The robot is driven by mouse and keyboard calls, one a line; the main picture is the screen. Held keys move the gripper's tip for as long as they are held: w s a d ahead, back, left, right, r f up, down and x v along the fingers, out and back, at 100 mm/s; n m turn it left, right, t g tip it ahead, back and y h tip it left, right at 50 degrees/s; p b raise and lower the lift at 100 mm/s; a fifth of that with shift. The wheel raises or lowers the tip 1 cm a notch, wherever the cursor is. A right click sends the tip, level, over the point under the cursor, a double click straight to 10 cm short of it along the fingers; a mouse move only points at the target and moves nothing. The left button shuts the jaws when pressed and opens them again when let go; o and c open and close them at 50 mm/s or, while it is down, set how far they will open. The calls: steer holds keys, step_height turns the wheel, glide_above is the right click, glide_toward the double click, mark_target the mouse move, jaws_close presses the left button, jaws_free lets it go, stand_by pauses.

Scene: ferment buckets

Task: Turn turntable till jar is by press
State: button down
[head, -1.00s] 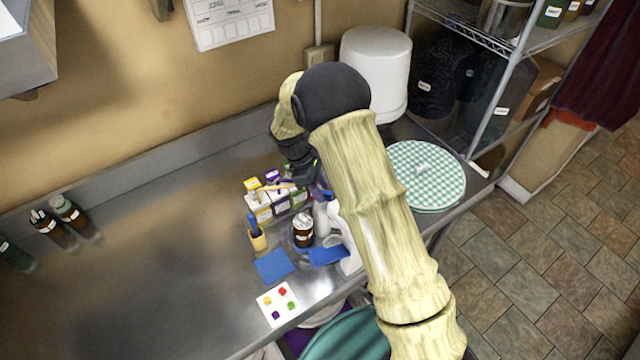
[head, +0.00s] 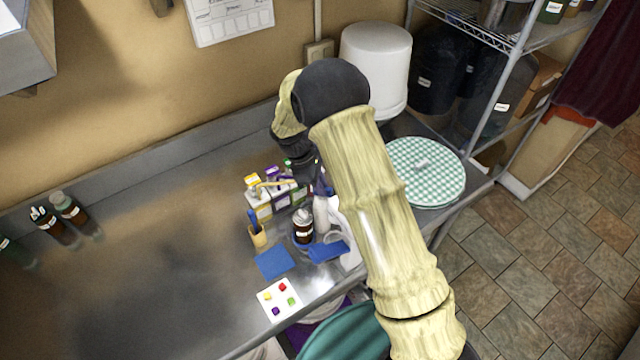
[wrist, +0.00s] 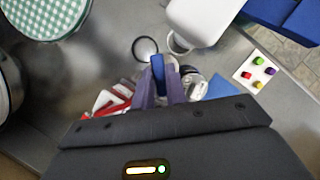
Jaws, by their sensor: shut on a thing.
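My gripper (wrist: 161,88) has purple fingers, and in the wrist view they are closed on a small blue upright piece (wrist: 158,66). In the head view my forearm hides most of the gripper, which is beside a cluster of small boxes (head: 260,207) and bottles. A dark brown jar (head: 303,229) with a pale top stands at the front of this cluster. I cannot make out a turntable plate under the cluster. A white appliance (wrist: 205,18) is close beyond the fingers in the wrist view; I cannot tell whether it is the press.
A green-checked round cover (head: 425,172) lies at the right. A tall white bucket (head: 376,65) stands at the back. A blue cloth (head: 275,262) and a white card with coloured dots (head: 279,300) lie near the front edge. The left counter is mostly clear.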

steer(key=shift+n+t+b, duration=0.3)
steer(key=shift+n, duration=0.4)
steer(key=shift+s+n+t+b, duration=0.1)
steer(key=shift+n+t+b, duration=0.45)
steer(key=shift+n, duration=0.85)
steer(key=shift+s+n+t+y+b, duration=0.15)
steer(key=shift+n+t+b, duration=0.25)
steer(key=shift+n, duration=0.8)
steer(key=shift+w+n+t+y+b, duration=0.1)
steer(key=shift+n+t+y+b, duration=0.25)
steer(key=shift+n, duration=0.85)
steer(key=shift+s+n+t+y+b, duration=0.15)
steer(key=shift+n+t+y+b, duration=0.35)
steer(key=shift+n, duration=1.9)
steer(key=shift+d+n+t+y, duration=0.15)
steer(key=shift+n+t+y, duration=0.4)
steer(key=shift+n, duration=0.95)
steer(key=shift+r+n+y, duration=0.1)
steer(key=shift+n+y, duration=0.15)
steer(key=shift+n, duration=0.25)
steer(key=c, duration=1.4)
jaws_free()
steer(key=shift+c, duration=0.2)
